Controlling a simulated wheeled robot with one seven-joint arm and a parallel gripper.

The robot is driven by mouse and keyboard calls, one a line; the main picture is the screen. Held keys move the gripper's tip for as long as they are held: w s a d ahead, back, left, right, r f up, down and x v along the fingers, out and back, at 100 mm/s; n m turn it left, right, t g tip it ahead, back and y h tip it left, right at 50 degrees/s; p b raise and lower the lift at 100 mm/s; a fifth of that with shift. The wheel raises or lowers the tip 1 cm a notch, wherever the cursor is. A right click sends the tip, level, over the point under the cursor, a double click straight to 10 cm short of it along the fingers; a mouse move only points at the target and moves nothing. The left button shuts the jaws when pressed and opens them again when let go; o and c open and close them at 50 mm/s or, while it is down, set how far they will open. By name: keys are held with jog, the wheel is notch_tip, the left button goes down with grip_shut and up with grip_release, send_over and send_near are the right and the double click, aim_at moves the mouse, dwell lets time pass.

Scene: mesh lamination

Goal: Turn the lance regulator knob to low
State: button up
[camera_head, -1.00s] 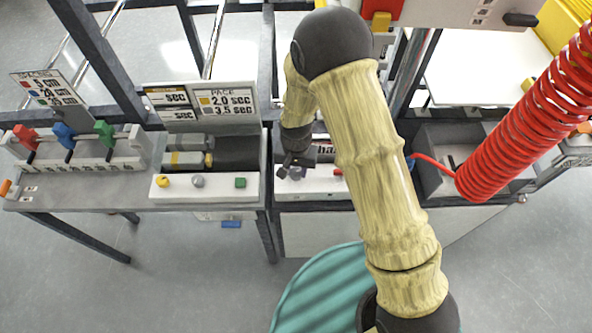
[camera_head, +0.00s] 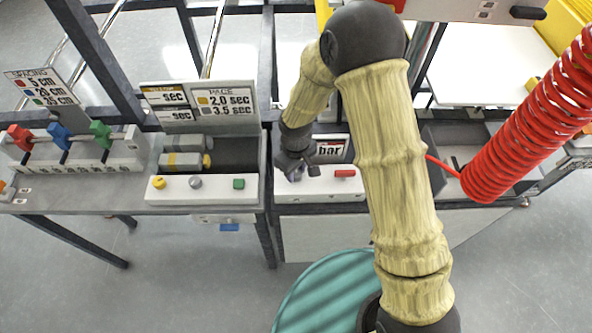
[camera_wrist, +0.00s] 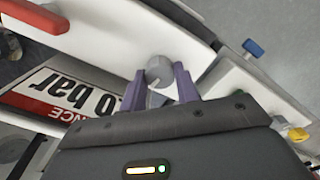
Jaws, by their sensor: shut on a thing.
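The lance regulator knob (camera_wrist: 160,72) is a small grey round knob with a pale pointer line, on a white panel (camera_wrist: 120,45). In the wrist view the purple fingers of my gripper (camera_wrist: 160,84) are shut on it, one on each side. In the head view my gripper (camera_head: 294,172) is at the left end of the white panel (camera_head: 318,194) and hides the knob. A "bar" sign (camera_head: 330,149) stands behind the panel; in the wrist view the lance sign (camera_wrist: 62,92) is partly covered by my gripper.
A red handle (camera_head: 345,174) sits on the same panel, right of my gripper. To the left is a white strip with yellow, grey and green controls (camera_head: 239,184). A red coiled hose (camera_head: 530,130) hangs at the right.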

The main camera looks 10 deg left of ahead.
aim_at(297, 173)
jog(key=shift+w+r+n, duration=0.1)
jog(key=shift+n, duration=1)
jog(key=o, duration=1)
notch_tip(297, 173, up, 17)
jog(key=shift+r+b, duration=0.15)
jog(key=shift+b, duration=0.9)
jog(key=shift+d, duration=0.1)
